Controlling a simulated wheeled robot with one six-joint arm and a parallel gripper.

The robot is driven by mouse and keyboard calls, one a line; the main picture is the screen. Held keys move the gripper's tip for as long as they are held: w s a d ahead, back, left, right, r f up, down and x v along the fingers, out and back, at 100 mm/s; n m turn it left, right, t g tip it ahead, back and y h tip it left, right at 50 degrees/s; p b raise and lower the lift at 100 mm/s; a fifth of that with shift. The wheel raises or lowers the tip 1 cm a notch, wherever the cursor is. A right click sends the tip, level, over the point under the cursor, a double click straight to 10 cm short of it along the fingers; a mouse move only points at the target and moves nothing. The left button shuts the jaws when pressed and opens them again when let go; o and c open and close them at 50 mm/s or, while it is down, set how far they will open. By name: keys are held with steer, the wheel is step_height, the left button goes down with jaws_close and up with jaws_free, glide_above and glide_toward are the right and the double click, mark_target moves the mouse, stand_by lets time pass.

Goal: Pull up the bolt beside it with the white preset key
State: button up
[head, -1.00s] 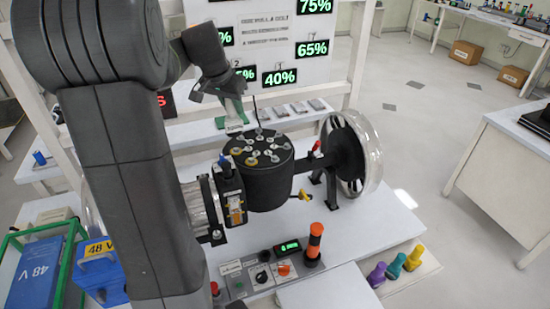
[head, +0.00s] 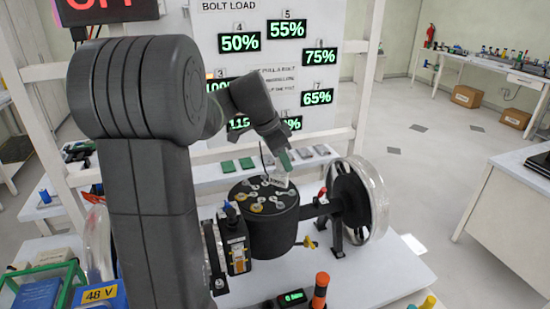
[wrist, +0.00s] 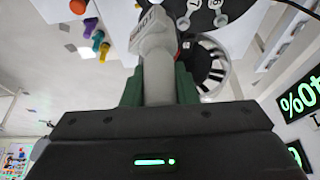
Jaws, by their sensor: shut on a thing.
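My gripper (head: 284,161) is shut on the white preset key (head: 276,178), above the back right part of the black hub's top. In the wrist view the key (wrist: 155,58) stands between the green fingers (wrist: 131,88), its head by the numbered face of the hub (wrist: 225,8). The black hub (head: 272,232) carries a ring of pale bolts, some with yellowish washers (head: 256,208). The key and fingers hide part of the ring. I cannot tell whether the key touches a bolt. The bolt load board (head: 270,80) shows several green percentages; my arm covers some.
A clear-rimmed wheel (head: 362,200) stands right of the hub, with a red-handled part (head: 322,193) between. A shelf with green and grey pads (head: 228,166) runs behind. An orange and black post (head: 320,290) stands in front.

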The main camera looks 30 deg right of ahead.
mark_target(283, 182)
stand_by(0.3)
steer(key=shift+f+b, duration=2.2)
steer(key=shift+f, duration=0.4)
steer(key=shift+f+b, duration=0.7)
steer(key=shift+f, duration=0.2)
steer(key=shift+a+f, duration=0.1)
steer(key=shift+f, duration=0.1)
steer(key=shift+r, duration=0.1)
steer(key=shift+r+p, duration=2.35)
steer(key=shift+r, duration=1.2)
steer(key=shift+f, duration=0.1)
